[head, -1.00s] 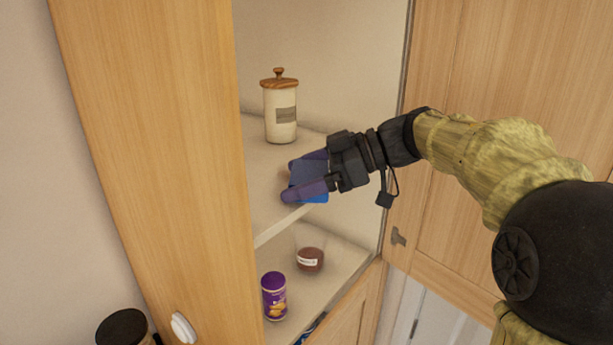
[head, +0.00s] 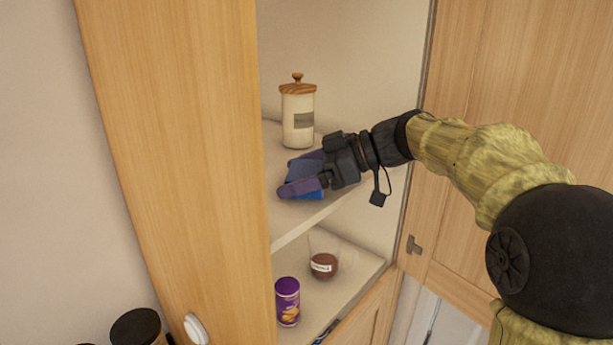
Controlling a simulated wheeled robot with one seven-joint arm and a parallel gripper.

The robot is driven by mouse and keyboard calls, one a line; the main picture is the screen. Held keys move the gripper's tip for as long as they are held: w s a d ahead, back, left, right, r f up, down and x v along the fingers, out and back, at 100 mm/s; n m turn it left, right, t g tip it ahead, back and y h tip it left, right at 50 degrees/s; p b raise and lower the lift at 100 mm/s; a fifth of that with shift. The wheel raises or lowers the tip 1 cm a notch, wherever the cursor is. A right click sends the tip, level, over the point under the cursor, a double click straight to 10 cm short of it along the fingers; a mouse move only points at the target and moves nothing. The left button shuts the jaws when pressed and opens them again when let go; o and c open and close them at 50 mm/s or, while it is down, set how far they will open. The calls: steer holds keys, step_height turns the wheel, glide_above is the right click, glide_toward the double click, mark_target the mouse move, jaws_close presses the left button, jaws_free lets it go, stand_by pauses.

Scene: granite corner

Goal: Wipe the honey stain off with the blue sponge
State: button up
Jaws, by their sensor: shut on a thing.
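My gripper (head: 300,177) reaches into the open cabinet from the right, over the upper shelf (head: 292,224). Its purple fingers are shut on the blue sponge (head: 308,194), which shows between and below them. The sponge is low, close to the shelf surface near its front edge; I cannot tell whether it touches. No honey stain is visible; the gripper and sponge hide part of the shelf.
A cream jar (head: 298,121) with a wooden lid stands at the back of the upper shelf. The lower shelf holds a purple can (head: 288,301) and a brown-filled jar (head: 323,266). Open wooden doors stand left (head: 180,150) and right (head: 520,80).

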mark_target(295, 165)
steer(key=shift+w+a, duration=0.55)
steer(key=shift+a, duration=0.15)
steer(key=shift+w+a, duration=0.4)
steer(key=shift+a, duration=0.15)
steer(key=shift+s+a+r, duration=0.1)
steer(key=shift+a+r, duration=0.15)
steer(key=shift+r, duration=0.35)
steer(key=shift+s+d, duration=0.1)
steer(key=shift+d, duration=0.25)
